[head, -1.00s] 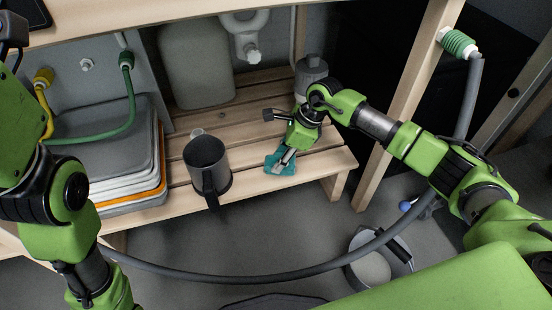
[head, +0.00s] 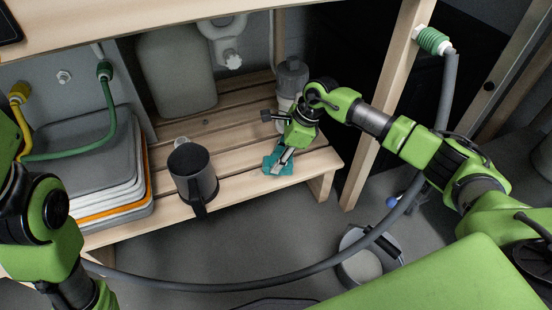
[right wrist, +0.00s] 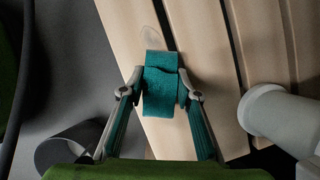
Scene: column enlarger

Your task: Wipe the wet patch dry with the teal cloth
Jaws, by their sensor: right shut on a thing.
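The teal cloth (head: 277,161) lies on the front slats of the low wooden bench, near its right end. My right gripper (right wrist: 164,88) is shut on the cloth, pinching it into a raised fold between its fingertips. In the right wrist view the cloth (right wrist: 158,110) is pressed flat against a slat. A faint oval wet patch (right wrist: 148,36) shows on the slat just beyond the cloth's far edge.
A dark grey mug (head: 193,170) stands on the bench left of the cloth. A grey bottle (head: 291,78) stands behind my right gripper. Stacked grey trays (head: 80,150) fill the bench's left end. A hose (head: 250,285) loops in front, and a bucket (head: 360,266) stands on the floor.

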